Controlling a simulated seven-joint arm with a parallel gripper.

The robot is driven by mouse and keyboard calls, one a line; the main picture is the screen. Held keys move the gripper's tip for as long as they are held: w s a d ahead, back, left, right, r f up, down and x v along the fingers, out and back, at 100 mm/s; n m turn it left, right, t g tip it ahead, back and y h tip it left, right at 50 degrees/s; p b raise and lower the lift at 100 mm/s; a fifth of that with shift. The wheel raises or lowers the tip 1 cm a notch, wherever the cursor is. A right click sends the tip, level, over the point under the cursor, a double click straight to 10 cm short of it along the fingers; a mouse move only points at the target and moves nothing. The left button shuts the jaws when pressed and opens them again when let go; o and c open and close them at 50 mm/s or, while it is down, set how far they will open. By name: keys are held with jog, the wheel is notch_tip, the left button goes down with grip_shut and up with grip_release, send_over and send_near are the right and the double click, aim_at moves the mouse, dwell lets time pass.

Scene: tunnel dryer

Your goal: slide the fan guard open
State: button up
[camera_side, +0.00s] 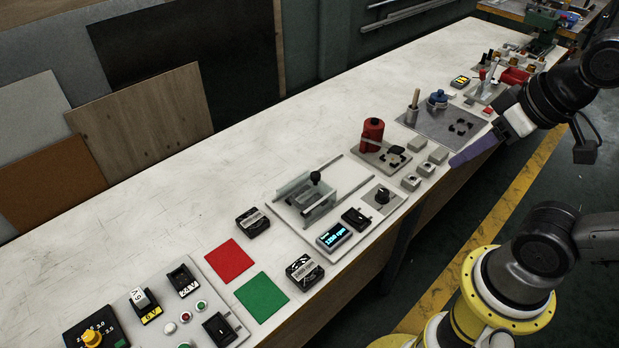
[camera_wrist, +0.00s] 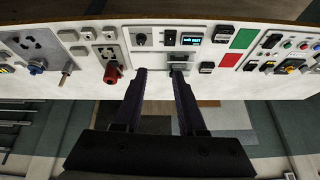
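The fan guard (camera_side: 292,187) is a clear panel with a black knob (camera_side: 316,177), set between two rails on a light plate (camera_side: 283,214). A dark fan shape shows through the panel. My gripper (camera_side: 462,160) is far to the right of the guard, above the table's front edge, touching nothing. In the wrist view my gripper (camera_wrist: 158,76) has its two dark fingers apart with nothing between them. The guard's plate (camera_wrist: 150,58) lies beyond the fingertips there, and the right finger partly hides the guard area.
A lit rpm display (camera_side: 335,237), a black switch (camera_side: 356,218) and a dial (camera_side: 382,196) sit in front of the guard. A red cylinder (camera_side: 372,136) stands to its right. Black boxes (camera_side: 252,222) lie to its left. The table behind the guard is clear.

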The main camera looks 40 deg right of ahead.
jog(key=shift+o, duration=1.4)
jog(key=w+r+m, duration=0.2)
jog(key=r, duration=0.1)
jog(key=shift+w+r, duration=0.2)
jog(key=shift+r, duration=0.05)
jog(key=m+g, duration=0.6)
send_over(316, 174)
notch_tip(316, 174, down, 10)
jog(key=f, duration=0.1)
notch_tip(316, 174, down, 13)
jog(key=shift+f, duration=0.2)
grip_shut()
